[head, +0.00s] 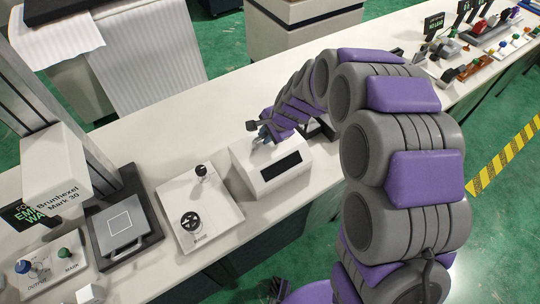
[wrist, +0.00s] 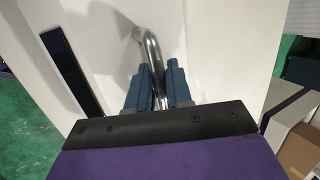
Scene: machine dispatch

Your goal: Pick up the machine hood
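The machine hood (head: 272,160) is a white box with a sloped front and a dark window strip, on the white counter in the head view. In the wrist view its white surface (wrist: 220,50) fills much of the picture, with the dark strip at left. A bent shiny metal handle (wrist: 150,48) rises from it. My gripper (wrist: 159,72) has its two blue fingers on either side of the handle, close against it, and looks shut on it. In the head view my gripper (head: 262,132) is at the hood's top; the fingers' contact is too small to see there.
Left of the hood is a white panel (head: 197,212) with a black knob lever and a handwheel. Further left stand a dark-based plate (head: 122,225) and a column machine (head: 48,165). Small coloured controls (head: 470,65) fill the far right. The counter behind the hood is clear.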

